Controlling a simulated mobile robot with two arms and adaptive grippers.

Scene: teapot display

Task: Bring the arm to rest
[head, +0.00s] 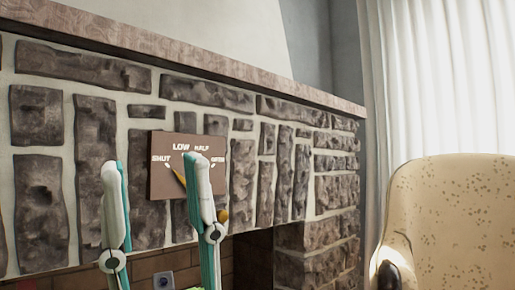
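My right gripper (153,162) rises from the bottom of the head view. Its two white fingers with teal inner faces stand well apart and point up, with nothing seen between them. They are in front of the stone fireplace. Behind the fingers is a brown dial plate (161,187) with LOW and HALF at its top, and partly legible words at its sides. A yellow pointer (178,180) slants up and left on it. A rounded orange piece (223,215) shows beside the right finger; its link to the pointer is hidden. My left gripper is not in view.
The stone fireplace wall (95,125) fills the left and middle under a pinkish mantel (205,62). The dark firebox opening (252,260) is low in the middle. A patterned cream armchair (450,215) stands at right before white curtains (440,80).

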